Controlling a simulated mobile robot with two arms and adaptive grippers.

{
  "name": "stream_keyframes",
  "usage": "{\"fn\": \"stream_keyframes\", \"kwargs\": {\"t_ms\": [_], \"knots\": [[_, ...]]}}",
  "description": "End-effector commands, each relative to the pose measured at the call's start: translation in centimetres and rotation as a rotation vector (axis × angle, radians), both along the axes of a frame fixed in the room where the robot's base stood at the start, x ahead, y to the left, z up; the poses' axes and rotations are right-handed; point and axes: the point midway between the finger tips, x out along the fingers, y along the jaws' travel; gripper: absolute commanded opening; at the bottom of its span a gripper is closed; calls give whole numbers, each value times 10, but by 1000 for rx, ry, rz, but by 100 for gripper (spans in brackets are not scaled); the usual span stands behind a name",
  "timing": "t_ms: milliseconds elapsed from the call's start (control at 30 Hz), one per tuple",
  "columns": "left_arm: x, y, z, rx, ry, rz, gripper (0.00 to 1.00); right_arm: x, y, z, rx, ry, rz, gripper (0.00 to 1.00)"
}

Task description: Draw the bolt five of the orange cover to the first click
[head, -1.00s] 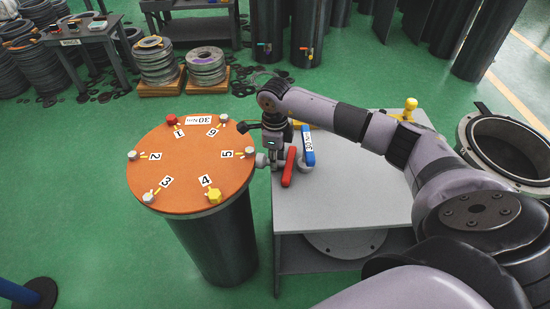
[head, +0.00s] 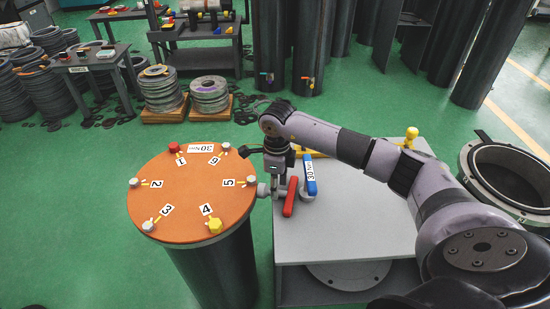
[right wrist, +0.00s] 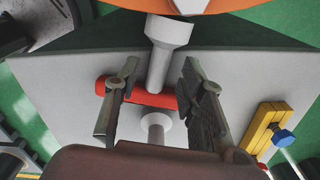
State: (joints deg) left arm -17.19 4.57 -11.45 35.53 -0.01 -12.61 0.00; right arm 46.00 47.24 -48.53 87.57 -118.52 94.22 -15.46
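The orange cover (head: 190,200) lies on a dark upright cylinder, with several numbered bolts around its rim. Bolt five (head: 263,189) is grey and sits at the cover's right edge, beside the label 5. Whether either finger touches is unclear. My left gripper is out of view.
A grey table (head: 340,225) stands right of the cylinder. A red-handled piece (head: 290,198) and a blue-handled piece (head: 310,175) are on it close to my right gripper. A yellow piece (head: 410,137) is at its back right corner. A wide open dark ring (head: 510,170) stands farther right.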

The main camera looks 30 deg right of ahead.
Motion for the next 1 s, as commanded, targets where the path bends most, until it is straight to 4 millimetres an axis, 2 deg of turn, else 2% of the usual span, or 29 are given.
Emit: {"fn": "stream_keyframes", "kwargs": {"t_ms": [133,400,600,800,1000], "knots": [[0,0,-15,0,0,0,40,3,7,33,0,-7,3,37],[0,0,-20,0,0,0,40,2,7,101,1,-5,1,37],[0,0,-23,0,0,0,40,2,8,138,1,-3,1,37],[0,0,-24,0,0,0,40,1,8,153,0,0,1,37],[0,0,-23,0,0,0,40,1,8,154,1,2,1,37]]}}
